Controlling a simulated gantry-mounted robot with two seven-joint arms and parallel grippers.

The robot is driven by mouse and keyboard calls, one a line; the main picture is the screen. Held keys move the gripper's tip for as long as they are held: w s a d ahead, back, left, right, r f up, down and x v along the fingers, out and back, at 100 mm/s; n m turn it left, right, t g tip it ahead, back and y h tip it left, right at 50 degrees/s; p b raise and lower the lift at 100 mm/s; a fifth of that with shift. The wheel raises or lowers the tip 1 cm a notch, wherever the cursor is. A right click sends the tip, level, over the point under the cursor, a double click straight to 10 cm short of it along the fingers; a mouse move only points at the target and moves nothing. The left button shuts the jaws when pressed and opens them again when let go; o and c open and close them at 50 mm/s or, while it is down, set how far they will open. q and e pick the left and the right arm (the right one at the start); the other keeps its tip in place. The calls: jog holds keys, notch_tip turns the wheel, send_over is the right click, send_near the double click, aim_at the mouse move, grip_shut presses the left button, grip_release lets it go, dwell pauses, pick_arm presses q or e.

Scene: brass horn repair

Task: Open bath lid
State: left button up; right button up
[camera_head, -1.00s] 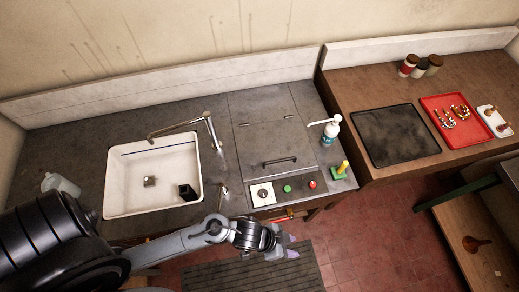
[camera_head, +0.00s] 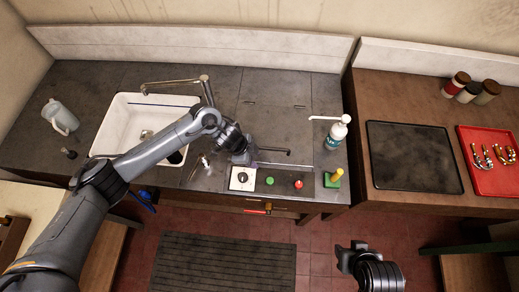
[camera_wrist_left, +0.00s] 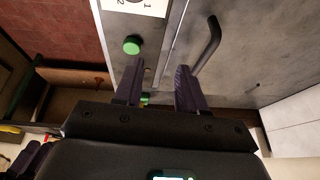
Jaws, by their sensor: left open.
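The bath lid (camera_head: 270,118) is a grey metal panel, lying flat and closed in the counter, with two small hinges at its back edge. Its dark bar handle (camera_head: 275,151) runs along the front of the lid. My left gripper (camera_head: 246,157) is low over the counter by the handle's left end; its fingers are partly hidden by the wrist. In the left wrist view the open, empty fingers (camera_wrist_left: 161,80) point towards the counter, and the bent handle (camera_wrist_left: 208,47) shows beside the right finger, not between them. My right gripper (camera_head: 350,253) is over the floor, its jaws unclear.
A control panel with a dial (camera_head: 242,178), green button (camera_head: 269,181) and red button (camera_head: 298,184) lies in front of the lid. A pump bottle (camera_head: 336,134) stands right of it. The white sink (camera_head: 117,130) is left, partly behind my arm. A yellow-green block (camera_head: 334,178) sits front right.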

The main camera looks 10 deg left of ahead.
pick_arm(q)
jog(key=t, duration=0.1)
send_near(268, 148)
notch_tip(268, 148, up, 2)
jog(key=s, duration=0.1)
jog(key=x, duration=0.9)
jog(key=shift+w+a+f+b, duration=0.15)
jog(key=shift+w+f+b, duration=0.2)
jog(key=shift+f+b, duration=0.1)
grip_shut()
